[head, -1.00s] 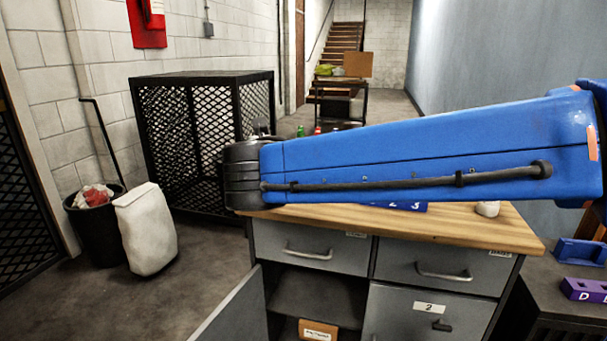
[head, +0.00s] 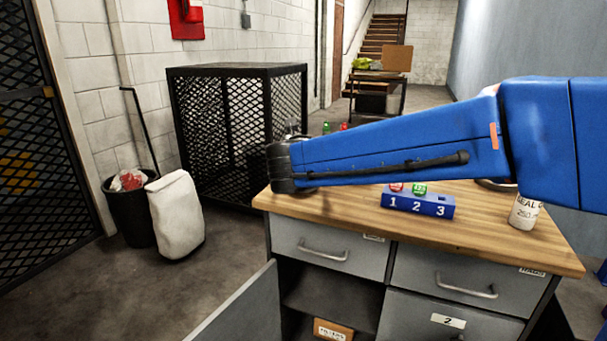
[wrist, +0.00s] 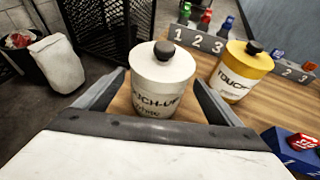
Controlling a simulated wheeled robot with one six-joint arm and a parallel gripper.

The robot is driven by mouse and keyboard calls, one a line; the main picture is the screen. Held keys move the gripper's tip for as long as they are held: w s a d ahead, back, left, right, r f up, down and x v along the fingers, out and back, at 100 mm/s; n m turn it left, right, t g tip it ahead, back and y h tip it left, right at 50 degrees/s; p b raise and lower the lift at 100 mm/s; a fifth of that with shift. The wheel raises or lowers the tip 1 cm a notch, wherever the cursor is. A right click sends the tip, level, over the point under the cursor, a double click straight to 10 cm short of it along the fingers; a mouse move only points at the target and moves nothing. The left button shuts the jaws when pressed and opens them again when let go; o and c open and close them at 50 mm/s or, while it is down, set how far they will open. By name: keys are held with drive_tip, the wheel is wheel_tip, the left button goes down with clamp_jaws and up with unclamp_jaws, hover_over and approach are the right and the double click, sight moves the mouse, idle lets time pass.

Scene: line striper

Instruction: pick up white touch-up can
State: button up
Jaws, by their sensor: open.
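The white touch-up can (wrist: 160,85) stands upright on the wooden bench top in the wrist view. It has a dark round knob on its lid and dark lettering on its front. My gripper (wrist: 159,78) is open, with one finger on each side of the can. I cannot tell whether either finger touches it. In the head view my blue arm crosses the bench, and neither the can nor the fingers can be made out there.
A yellow touch-up can (wrist: 238,72) stands close on the right. Behind is a numbered rack (wrist: 195,41) with red, green and blue bottles. A blue 1-2-3 block (head: 418,204) and a sealer can (head: 525,212) are on the bench (head: 350,210). A cabinet door (head: 243,308) hangs open.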

drive_tip(key=shift+r+x, duration=0.2)
drive_tip(key=shift+x, duration=1.4)
drive_tip(key=shift+r+x, duration=0.2)
drive_tip(key=shift+x, duration=1.4)
drive_tip(key=shift+w, duration=0.2)
drive_tip(key=c, duration=1.2)
